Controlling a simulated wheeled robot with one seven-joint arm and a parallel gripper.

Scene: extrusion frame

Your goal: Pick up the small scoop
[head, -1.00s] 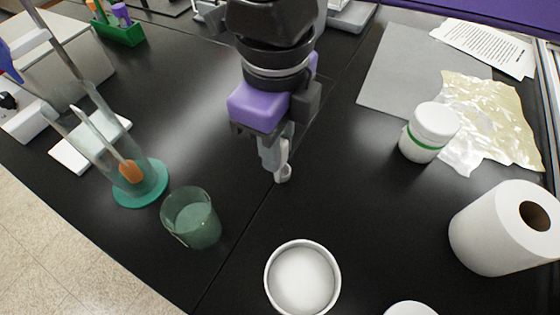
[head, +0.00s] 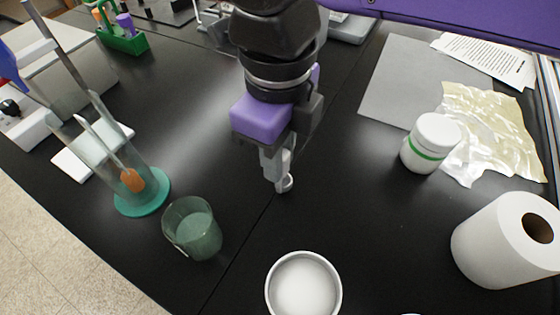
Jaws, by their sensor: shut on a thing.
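My gripper (head: 276,174) is in the upper middle of the head view, pointing down over the black bench. Its grey fingers are shut on the small scoop (head: 285,184), of which a small pale rounded end shows at the fingertips. The rest of the scoop is hidden by the fingers. I cannot tell whether the scoop touches the bench or hangs just above it.
A white round dish (head: 303,287) and a glass beaker (head: 192,230) stand in front. A glass cylinder on a green base (head: 143,199) holds an orange-tipped tool. A white jar (head: 430,144) and a paper roll (head: 505,245) stand right. Bare bench surrounds my gripper.

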